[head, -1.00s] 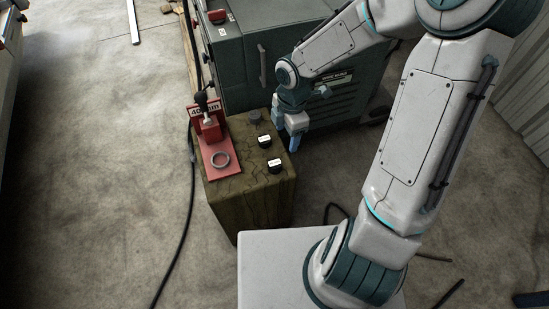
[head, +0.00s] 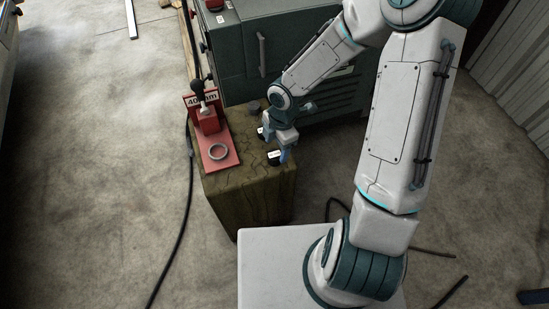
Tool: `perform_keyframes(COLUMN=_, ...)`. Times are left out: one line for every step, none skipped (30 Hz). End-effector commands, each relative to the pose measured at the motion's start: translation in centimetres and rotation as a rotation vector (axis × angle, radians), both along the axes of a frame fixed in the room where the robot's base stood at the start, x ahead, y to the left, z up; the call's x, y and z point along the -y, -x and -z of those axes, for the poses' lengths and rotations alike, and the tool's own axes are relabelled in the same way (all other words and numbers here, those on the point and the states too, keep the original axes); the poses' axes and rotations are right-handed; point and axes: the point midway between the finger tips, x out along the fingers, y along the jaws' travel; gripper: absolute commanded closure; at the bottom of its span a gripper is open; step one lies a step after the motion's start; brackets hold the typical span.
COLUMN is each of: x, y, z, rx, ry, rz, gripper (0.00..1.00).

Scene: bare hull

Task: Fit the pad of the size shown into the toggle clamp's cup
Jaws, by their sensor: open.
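The red toggle clamp (head: 209,122) stands on a wooden block, with a sign (head: 201,99) reading what looks like 40 mm, partly covered by the clamp's dark knob. Its grey ring-shaped cup (head: 218,152) sits on the red base plate and looks empty. A black pad with a white label (head: 274,157) lies at the block's right front. A second black pad (head: 261,132) is partly hidden by my gripper, and a grey pad (head: 253,107) lies behind it. The labels are too small to read. My gripper (head: 276,152) is open, low over the nearest pads; whether it touches one cannot be told.
The wooden block (head: 250,200) has free top only around the pads. A dark green cabinet (head: 235,60) stands close behind it. A black cable (head: 182,225) runs along the floor at left.

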Motion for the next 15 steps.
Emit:
perform_keyframes(x=-0.3, y=0.1, z=1.3, rx=-0.002, ry=-0.001, rz=-0.002, gripper=0.35)
perform_keyframes(x=-0.4, y=0.1, z=1.8, rx=-0.002, ry=-0.001, rz=-0.003, gripper=0.35)
perform_keyframes(x=-0.4, y=0.1, z=2.3, rx=-0.002, ry=0.000, rz=-0.002, gripper=0.35)
perform_keyframes(x=-0.4, y=0.1, z=2.7, rx=-0.002, ry=0.000, rz=-0.001, gripper=0.35)
perform_keyframes(x=-0.4, y=0.2, z=3.0, rx=-0.002, ry=0.000, rz=-0.001, gripper=0.35)
perform_keyframes(x=-0.5, y=0.2, z=3.2, rx=-0.001, ry=-0.001, rz=-0.002, gripper=0.35)
perform_keyframes(x=-0.5, y=0.2, z=3.2, rx=0.000, ry=-0.001, rz=-0.002, gripper=0.35)
perform_keyframes(x=-0.5, y=0.1, z=3.2, rx=0.000, ry=0.000, rz=-0.001, gripper=0.35)
perform_keyframes(x=-0.5, y=0.1, z=3.2, rx=0.000, ry=0.000, rz=-0.001, gripper=0.35)
perform_keyframes(x=-0.5, y=0.1, z=3.1, rx=0.000, ry=0.000, rz=-0.001, gripper=0.35)
perform_keyframes(x=-0.5, y=0.1, z=3.1, rx=0.000, ry=0.000, rz=0.000, gripper=0.35)
perform_keyframes(x=-0.5, y=0.1, z=3.1, rx=0.000, ry=0.000, rz=0.000, gripper=0.35)
perform_keyframes(x=-0.5, y=0.1, z=3.1, rx=0.000, ry=0.000, rz=0.000, gripper=0.38)
perform_keyframes(x=-0.5, y=0.1, z=3.1, rx=0.000, ry=0.000, rz=0.000, gripper=0.46)
perform_keyframes(x=-0.5, y=0.1, z=3.1, rx=0.000, ry=0.000, rz=0.000, gripper=0.58)
